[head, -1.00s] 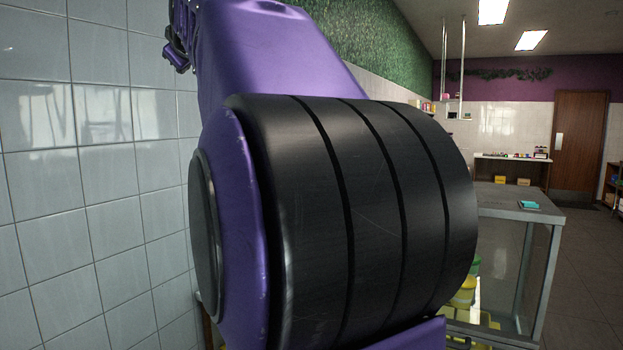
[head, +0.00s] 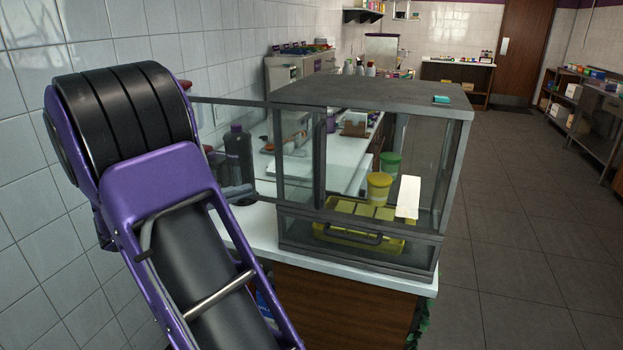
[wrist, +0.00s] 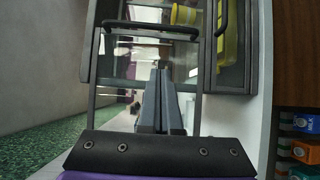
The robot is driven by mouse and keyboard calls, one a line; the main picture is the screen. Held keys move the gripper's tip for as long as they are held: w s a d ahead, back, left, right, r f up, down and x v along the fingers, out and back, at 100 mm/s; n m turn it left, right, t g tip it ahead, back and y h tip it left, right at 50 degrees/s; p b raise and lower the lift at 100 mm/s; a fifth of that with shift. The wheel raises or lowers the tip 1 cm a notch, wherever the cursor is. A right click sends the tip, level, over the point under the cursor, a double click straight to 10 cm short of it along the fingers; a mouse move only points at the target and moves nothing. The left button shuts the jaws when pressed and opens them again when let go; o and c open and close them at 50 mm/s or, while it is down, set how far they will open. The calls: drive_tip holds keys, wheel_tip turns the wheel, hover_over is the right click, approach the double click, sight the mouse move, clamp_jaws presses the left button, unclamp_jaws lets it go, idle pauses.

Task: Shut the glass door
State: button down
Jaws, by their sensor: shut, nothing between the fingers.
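The glass display case (head: 375,93) stands on a white counter, with a dark frame and grey top. A framed glass panel, seemingly its door (head: 225,103), stands out to the left past the case's front left corner, so it looks open. My gripper (head: 248,190) is low near this panel, left of the case; whether it touches the glass I cannot tell. In the wrist view my gripper (wrist: 160,75) shows closed grey fingers with nothing between them. The case's lower front with its dark handle (wrist: 222,16) is at the upper right there.
Inside the case are a yellow tray (head: 340,232), a yellow tub (head: 379,187) and a green-lidded tub (head: 390,162). A dark bottle (head: 238,160) stands behind the panel. A tiled wall (head: 30,240) is close on the left. Floor at right is clear.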

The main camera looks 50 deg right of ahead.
drive_tip(key=d, duration=0.1)
approach(300, 182)
drive_tip(key=s+d+r, duration=0.3)
drive_tip(key=s, duration=0.1)
drive_tip(key=s+d, duration=0.1)
drive_tip(key=s+p, duration=0.1)
drive_tip(key=shift+s+d+r, duration=0.2)
drive_tip(key=shift+s+d, duration=0.15)
drive_tip(key=shift+d, duration=0.05)
drive_tip(key=shift+s, duration=0.1)
